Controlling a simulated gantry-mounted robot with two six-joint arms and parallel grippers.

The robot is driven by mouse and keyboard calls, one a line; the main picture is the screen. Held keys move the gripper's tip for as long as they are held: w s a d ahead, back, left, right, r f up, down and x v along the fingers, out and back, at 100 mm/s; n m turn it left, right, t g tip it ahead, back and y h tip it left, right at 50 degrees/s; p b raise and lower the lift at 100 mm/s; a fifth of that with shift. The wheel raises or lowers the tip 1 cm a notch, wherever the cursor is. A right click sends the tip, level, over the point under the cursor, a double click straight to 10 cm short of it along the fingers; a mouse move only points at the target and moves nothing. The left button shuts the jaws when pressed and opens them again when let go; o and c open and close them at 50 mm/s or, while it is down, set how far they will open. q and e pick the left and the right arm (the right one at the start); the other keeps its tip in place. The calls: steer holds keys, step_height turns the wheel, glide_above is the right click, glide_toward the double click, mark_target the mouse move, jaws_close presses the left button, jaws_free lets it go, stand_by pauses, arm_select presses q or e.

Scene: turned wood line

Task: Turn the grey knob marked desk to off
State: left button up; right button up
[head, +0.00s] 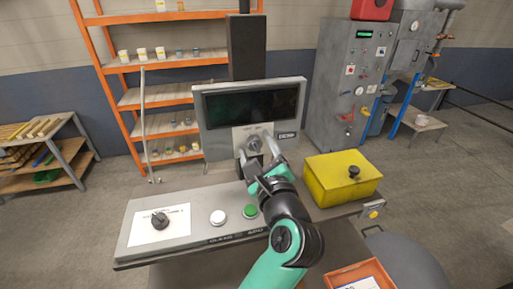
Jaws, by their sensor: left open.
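The grey knob (254,143) sits on a light plate below the dark screen of the upright panel. Small markings show above it, and a dark label (286,136) is to its right; its print is too small to read surely. My left gripper (257,153) is open in front of the panel, with one finger to each side of the knob's lower part. I cannot tell whether the fingers touch it. The knob's lower edge is close to the gripper. My right gripper is not in view.
The desk console (190,197) below holds a black knob (160,221) on a white card, a white button (217,217) and a green button (250,211). A yellow box (330,185) with a black knob stands right of my arm. An orange tray (365,276) is at lower right.

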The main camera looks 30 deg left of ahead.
arm_select(q)
steer(key=v, duration=1.1)
steer(key=shift+s+d+b, duration=0.25)
steer(key=shift+b, duration=0.1)
